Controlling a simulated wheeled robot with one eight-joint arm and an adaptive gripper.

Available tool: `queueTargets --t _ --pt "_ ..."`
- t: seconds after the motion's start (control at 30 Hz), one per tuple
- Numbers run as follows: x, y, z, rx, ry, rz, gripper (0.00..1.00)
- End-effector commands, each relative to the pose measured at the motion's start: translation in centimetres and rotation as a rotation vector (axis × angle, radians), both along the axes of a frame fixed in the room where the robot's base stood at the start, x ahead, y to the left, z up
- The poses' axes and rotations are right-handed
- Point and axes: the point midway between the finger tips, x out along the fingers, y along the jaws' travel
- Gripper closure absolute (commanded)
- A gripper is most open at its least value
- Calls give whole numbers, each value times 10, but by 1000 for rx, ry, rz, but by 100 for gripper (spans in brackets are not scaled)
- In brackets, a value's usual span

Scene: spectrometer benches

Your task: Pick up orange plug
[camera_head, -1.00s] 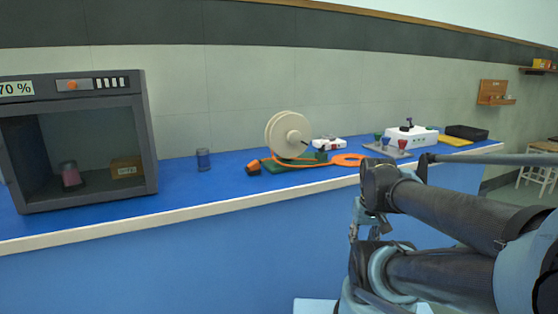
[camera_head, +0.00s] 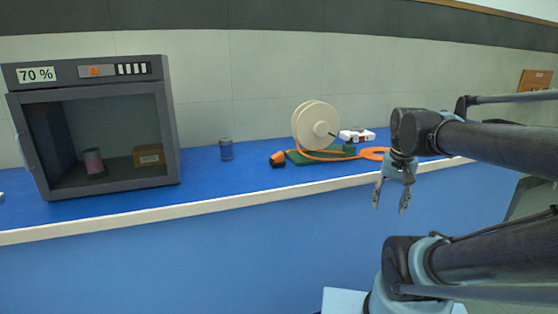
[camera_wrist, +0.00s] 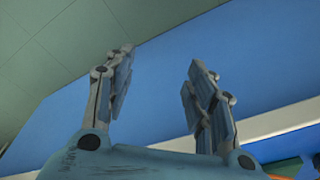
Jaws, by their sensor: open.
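The orange plug (camera_head: 277,159), with a dark part on it, lies on the blue bench top just left of the green base of a cream reel. An orange cable (camera_head: 325,157) runs by the reel (camera_head: 316,125) and coils on the bench to its right. My gripper (camera_head: 390,208) hangs open and empty in front of the bench edge, right of the plug and apart from it. In the wrist view my open fingers (camera_wrist: 158,75) show with bare blue bench beyond, and a bit of orange (camera_wrist: 288,168) shows at the lower right corner.
A dark chamber (camera_head: 168,130) marked 70 % stands at the left, holding a pinkish jar (camera_head: 93,161) and a brown box (camera_head: 149,155). A small blue jar (camera_head: 226,149) stands between chamber and plug. A white device (camera_head: 357,135) is behind the cable coil. The bench front (camera_head: 230,203) is clear.

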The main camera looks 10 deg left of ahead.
Motion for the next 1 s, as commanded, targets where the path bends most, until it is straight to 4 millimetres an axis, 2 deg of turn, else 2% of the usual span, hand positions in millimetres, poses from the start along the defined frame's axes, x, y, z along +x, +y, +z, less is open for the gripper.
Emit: queueTargets --t 0.03,0.2,0.37,0.5,0.67,0.8,1.0 --pt "14 11 18 8 7 -24 50" --pt "52 47 68 34 38 -149 50" --pt "87 89 110 51 65 -268 50" --pt "114 131 143 61 89 -372 50" --pt "140 187 175 65 114 -493 50" --pt "157 240 198 64 133 -599 50" --pt "170 314 222 57 150 -739 50"
